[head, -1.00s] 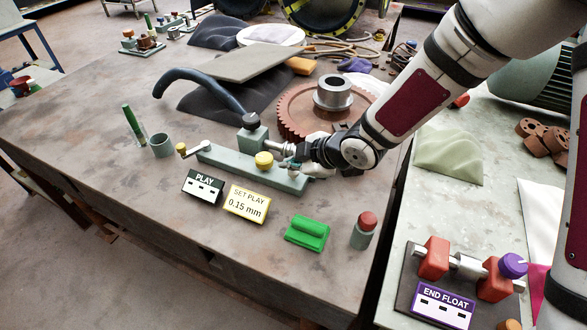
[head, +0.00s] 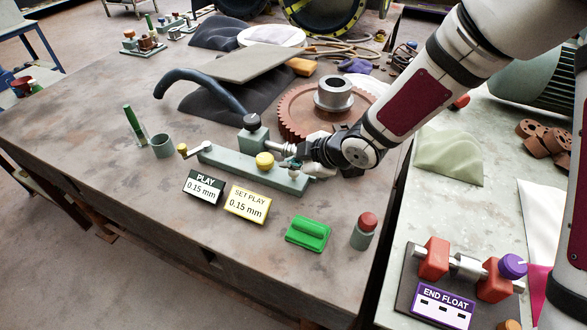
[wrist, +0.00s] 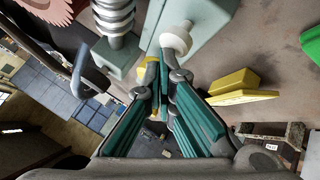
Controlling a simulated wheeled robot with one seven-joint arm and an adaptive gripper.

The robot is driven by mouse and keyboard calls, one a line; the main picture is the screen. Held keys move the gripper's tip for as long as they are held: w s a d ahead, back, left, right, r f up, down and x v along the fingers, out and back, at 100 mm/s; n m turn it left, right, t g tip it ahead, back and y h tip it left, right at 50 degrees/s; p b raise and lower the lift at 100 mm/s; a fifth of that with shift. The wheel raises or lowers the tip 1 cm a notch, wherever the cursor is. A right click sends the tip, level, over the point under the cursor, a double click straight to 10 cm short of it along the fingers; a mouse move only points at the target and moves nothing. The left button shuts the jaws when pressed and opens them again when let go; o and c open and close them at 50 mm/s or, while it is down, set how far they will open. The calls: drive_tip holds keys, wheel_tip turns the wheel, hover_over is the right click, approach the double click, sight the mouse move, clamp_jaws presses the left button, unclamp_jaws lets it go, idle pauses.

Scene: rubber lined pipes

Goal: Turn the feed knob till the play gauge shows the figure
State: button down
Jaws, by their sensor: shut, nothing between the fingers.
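The play gauge (head: 202,188) is a dark green sign reading PLAY 0.15 mm. Beside it, a yellow-framed card (head: 246,204) reads SET PLAY 0.15 mm. Behind them lies a long grey-green fixture (head: 225,164) with a yellow round knob (head: 265,160) and a small crank with a yellow end (head: 182,149). I cannot tell for sure which is the feed knob. My gripper (head: 288,165) is at the fixture's right part, close to the yellow knob. In the wrist view its teal-padded fingers (wrist: 160,72) are shut and empty, near a pale round knob (wrist: 176,39). Contact is unclear.
A large brown gear (head: 300,112) lies behind my gripper. A green block (head: 308,234) and a red-capped cylinder (head: 364,230) stand in front. A grey cup (head: 162,145) stands left. The END FLOAT sign (head: 443,304) is on the right bench. The table's left front is clear.

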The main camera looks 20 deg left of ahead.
sight(292, 172)
drive_tip(key=shift+r+p, duration=0.35)
drive_tip(key=shift+r, duration=0.3)
drive_tip(key=shift+r, duration=0.1)
drive_tip(key=shift+r+p, duration=1.9)
drive_tip(key=shift+r, duration=0.5)
